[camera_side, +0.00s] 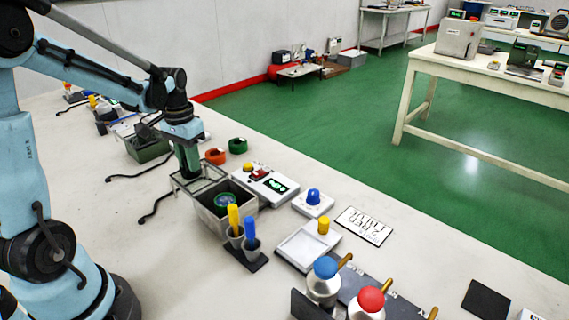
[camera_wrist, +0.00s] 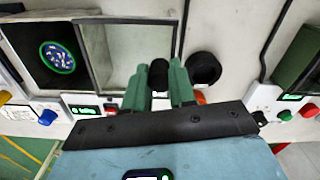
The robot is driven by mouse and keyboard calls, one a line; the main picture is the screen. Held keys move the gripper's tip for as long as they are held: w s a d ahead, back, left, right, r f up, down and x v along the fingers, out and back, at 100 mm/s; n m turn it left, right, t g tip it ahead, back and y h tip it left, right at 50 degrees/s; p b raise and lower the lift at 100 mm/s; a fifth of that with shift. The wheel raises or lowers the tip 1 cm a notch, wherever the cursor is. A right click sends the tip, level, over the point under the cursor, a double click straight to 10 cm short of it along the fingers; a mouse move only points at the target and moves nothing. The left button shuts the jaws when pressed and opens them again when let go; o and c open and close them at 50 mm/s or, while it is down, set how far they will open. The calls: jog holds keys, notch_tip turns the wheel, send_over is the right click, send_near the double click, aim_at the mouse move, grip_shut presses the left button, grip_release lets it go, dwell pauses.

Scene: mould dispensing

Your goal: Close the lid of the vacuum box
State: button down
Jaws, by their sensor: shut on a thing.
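The vacuum box (camera_side: 210,226) is a grey open-topped box on the white bench, also in the wrist view (camera_wrist: 88,66). A round mould with a green rim (camera_side: 225,200) lies inside it, and its blue-patterned face shows in the wrist view (camera_wrist: 58,57).
A control unit (camera_side: 262,184) with a green display stands right behind the box. Cups with yellow and blue handles (camera_side: 243,240) stand close in front. A dark green case (camera_side: 148,148) is to the left.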

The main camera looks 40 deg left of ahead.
aim_at(213, 174)
jog(key=d, duration=1)
jog(key=shift+d, duration=0.3)
jog(key=c, duration=0.9)
grip_release()
jog(key=shift+c, duration=0.2)
jog(key=shift+r, duration=0.1)
notch_tip(213, 174, up, 12)
jog(key=s+d+f+m+t, duration=0.2)
jog(key=s+d+f+t, duration=0.1)
jog(key=d+f+t, duration=0.2)
jog(key=shift+s+d+f+m+t, duration=0.2)
jog(key=shift+s+d+m+t, duration=0.1)
jog(key=shift+d+t, duration=0.9)
